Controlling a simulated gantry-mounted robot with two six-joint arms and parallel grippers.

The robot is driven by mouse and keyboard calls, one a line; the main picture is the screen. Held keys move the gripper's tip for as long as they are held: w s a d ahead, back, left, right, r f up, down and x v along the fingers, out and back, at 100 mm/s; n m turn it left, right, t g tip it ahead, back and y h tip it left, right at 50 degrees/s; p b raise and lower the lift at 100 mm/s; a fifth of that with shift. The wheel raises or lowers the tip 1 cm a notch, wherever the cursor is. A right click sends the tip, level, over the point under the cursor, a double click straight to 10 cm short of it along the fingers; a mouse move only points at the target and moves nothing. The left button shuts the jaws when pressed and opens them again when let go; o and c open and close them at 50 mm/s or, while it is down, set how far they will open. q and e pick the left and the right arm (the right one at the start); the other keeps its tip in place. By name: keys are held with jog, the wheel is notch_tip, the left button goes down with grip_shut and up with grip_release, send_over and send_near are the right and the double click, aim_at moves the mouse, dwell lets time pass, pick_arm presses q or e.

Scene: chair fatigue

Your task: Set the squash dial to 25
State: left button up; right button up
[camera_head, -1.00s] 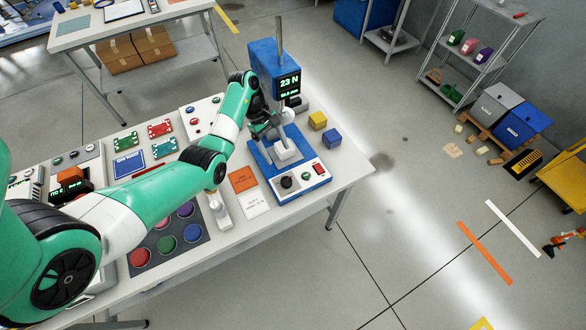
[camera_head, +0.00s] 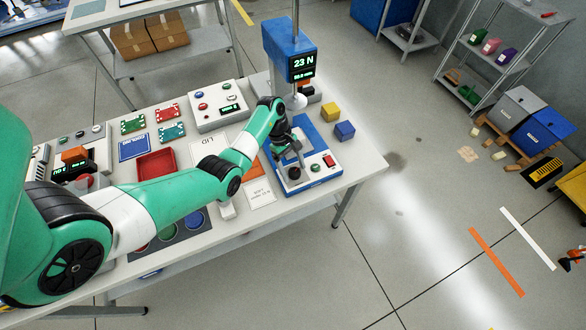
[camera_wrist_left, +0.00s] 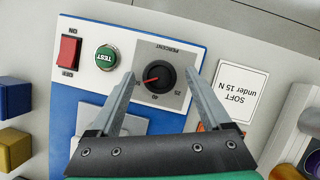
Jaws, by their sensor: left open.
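The squash dial (camera_wrist_left: 157,78) is a round black knob with a red pointer on a grey plate marked PERCENT. In the left wrist view its pointer aims left and slightly down, away from the printed 25 (camera_wrist_left: 178,92). The dial also shows at the front of the blue press (camera_head: 318,133) in the head view, partly covered by my gripper. My left gripper (camera_head: 293,163) is open above the dial. In the left wrist view its fingertips (camera_wrist_left: 161,70) flank the knob with gaps at both sides; contact cannot be told. My right gripper is not in view.
A green TEST button (camera_wrist_left: 106,57) and red rocker switch (camera_wrist_left: 68,52) sit beside the dial. The press display (camera_head: 302,62) reads 23 N. Yellow (camera_head: 330,112) and blue (camera_head: 345,130) cubes stand right of the press. A SOFT card (camera_wrist_left: 241,94) lies nearby.

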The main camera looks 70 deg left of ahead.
pick_arm(q)
grip_shut()
jog(key=shift+r+n+p, duration=0.25)
jog(key=shift+n+p, duration=0.25)
jog(key=shift+p, duration=0.5)
jog(key=n+t+y+p, duration=0.1)
jog(key=n+p, duration=0.2)
jog(key=n+y+p, duration=0.1)
jog(key=n+p, duration=0.2)
jog(key=p, duration=0.1)
jog(key=n+t+p, duration=0.1)
jog(key=n+p, duration=0.2)
jog(key=p, duration=0.1)
jog(key=shift+s+d+t+y, duration=0.25)
jog(key=shift+d+t+y, duration=0.05)
jog(key=shift+d+y, duration=0.1)
jog(key=n+y+p, duration=0.1)
jog(key=n+p, duration=0.1)
jog(key=n, duration=0.1)
jog(key=shift+p, duration=0.35)
jog(key=n+p, duration=0.2)
jog(key=p, duration=0.1)
jog(key=shift+y, duration=0.4)
jog(key=shift+w+f+n+y+p, duration=0.1)
jog(key=shift+f+n+y+p, duration=0.15)
jog(key=shift+n+p, duration=0.5)
